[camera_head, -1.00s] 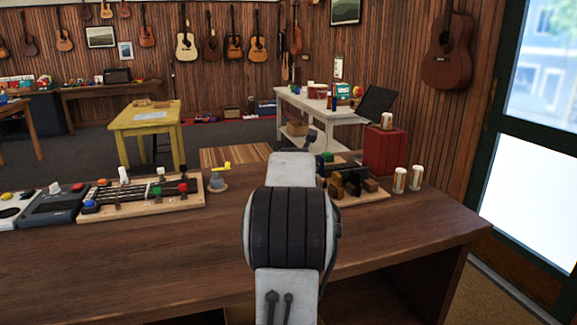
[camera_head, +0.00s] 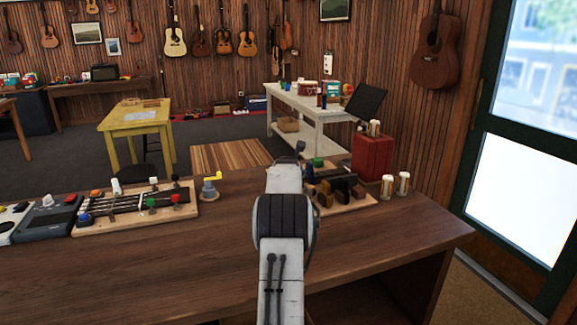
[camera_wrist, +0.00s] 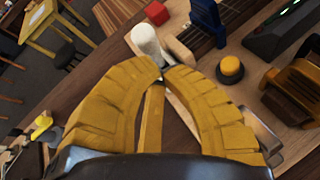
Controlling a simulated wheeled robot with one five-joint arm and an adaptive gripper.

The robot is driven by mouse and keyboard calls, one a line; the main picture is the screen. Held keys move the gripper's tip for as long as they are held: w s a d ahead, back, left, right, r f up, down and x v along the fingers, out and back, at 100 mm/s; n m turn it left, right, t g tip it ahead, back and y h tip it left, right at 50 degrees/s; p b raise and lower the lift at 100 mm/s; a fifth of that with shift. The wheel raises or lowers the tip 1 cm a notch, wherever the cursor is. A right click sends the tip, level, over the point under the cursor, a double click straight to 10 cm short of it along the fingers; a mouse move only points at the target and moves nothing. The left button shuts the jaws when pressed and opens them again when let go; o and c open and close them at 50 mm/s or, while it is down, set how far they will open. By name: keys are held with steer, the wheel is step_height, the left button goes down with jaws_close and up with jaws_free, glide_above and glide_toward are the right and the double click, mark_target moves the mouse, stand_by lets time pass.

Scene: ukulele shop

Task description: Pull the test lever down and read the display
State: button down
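In the wrist view a lever-like post with a round white knob (camera_wrist: 147,40) stands on a wooden board, just beyond my fingertips. I cannot tell whether they touch it. My gripper (camera_wrist: 160,73) has yellow padded fingers whose tips meet or nearly meet, with nothing clearly held between them. Right of the knob are a blue upright piece (camera_wrist: 208,20), an orange button (camera_wrist: 231,69) and a dark device with a green light (camera_wrist: 285,28). No readable display shows. In the head view my arm hides the fingers and part of the right-hand board (camera_head: 360,203).
Left on the bench (camera_head: 150,262) are a fretboard panel (camera_head: 140,216), a yellow-handled crank (camera_head: 211,186) and a grey device (camera_head: 45,218). Right are a red case (camera_head: 371,156) and small cans (camera_head: 387,187). The bench front is clear.

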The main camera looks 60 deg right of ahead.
steer(key=shift+w+d+r, duration=0.1)
steer(key=shift+d, duration=0.25)
